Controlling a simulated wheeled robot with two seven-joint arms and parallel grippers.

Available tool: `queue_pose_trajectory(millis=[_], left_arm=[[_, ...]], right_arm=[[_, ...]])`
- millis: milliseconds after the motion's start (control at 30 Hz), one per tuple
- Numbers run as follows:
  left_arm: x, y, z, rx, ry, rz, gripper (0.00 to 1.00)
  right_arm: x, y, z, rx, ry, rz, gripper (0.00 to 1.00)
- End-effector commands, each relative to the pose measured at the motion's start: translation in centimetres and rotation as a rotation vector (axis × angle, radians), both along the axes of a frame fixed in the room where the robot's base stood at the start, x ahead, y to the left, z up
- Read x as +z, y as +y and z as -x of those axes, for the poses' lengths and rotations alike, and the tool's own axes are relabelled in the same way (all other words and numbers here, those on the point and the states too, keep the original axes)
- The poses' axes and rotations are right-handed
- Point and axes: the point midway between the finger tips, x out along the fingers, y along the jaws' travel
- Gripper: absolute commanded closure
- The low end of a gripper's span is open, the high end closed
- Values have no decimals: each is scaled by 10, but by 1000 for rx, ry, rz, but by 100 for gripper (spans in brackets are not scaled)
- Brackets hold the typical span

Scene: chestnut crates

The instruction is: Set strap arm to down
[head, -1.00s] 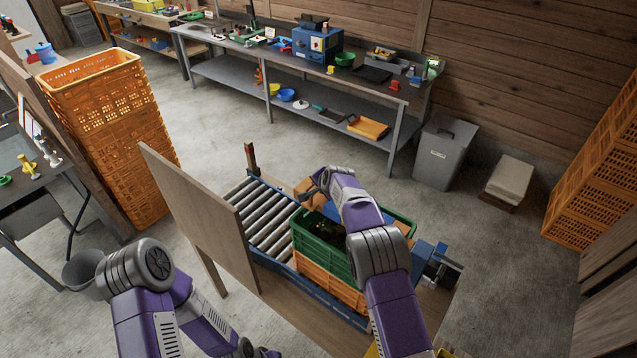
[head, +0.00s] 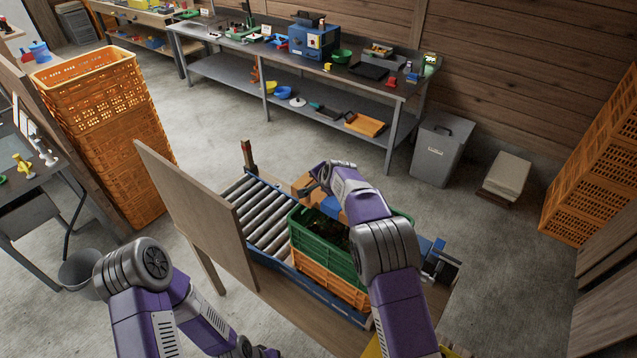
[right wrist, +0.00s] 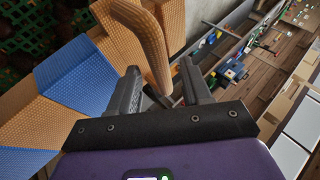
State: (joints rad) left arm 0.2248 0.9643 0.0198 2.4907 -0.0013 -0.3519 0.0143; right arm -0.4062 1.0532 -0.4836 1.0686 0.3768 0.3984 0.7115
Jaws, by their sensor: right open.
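A tan, rough-textured bar (right wrist: 150,45), which looks like the strap arm, rises between the fingers of my right gripper (right wrist: 160,84) in the right wrist view. The fingers are apart on either side of it; I cannot tell whether they touch it. In the head view my right gripper (head: 318,180) is above the far side of a green crate (head: 318,250), beside a tan-orange part (head: 301,184). Much of the mechanism is hidden behind my right forearm. My left arm is at the lower left; its gripper is not in view.
The green crate sits on an orange crate (head: 325,286) at the end of a roller conveyor (head: 262,215). Blue and tan panels (right wrist: 75,75) lie close beside my right gripper. A wooden board (head: 195,215) stands left of the conveyor. Orange crates (head: 110,140) are stacked farther left.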

Motion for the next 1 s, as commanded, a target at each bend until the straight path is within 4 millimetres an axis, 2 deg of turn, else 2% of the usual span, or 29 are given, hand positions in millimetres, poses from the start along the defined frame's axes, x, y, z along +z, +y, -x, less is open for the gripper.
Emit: queue_pose_trajectory(millis=[200,400,1000], left_arm=[[-8,0,0,0,0,0,42],[-10,0,0,0,0,0,42],[-10,0,0,0,0,0,42]], right_arm=[[23,-6,20,-1,-2,-1,52],[33,-9,30,-1,-1,-1,52],[35,-9,31,-1,0,-1,52]])
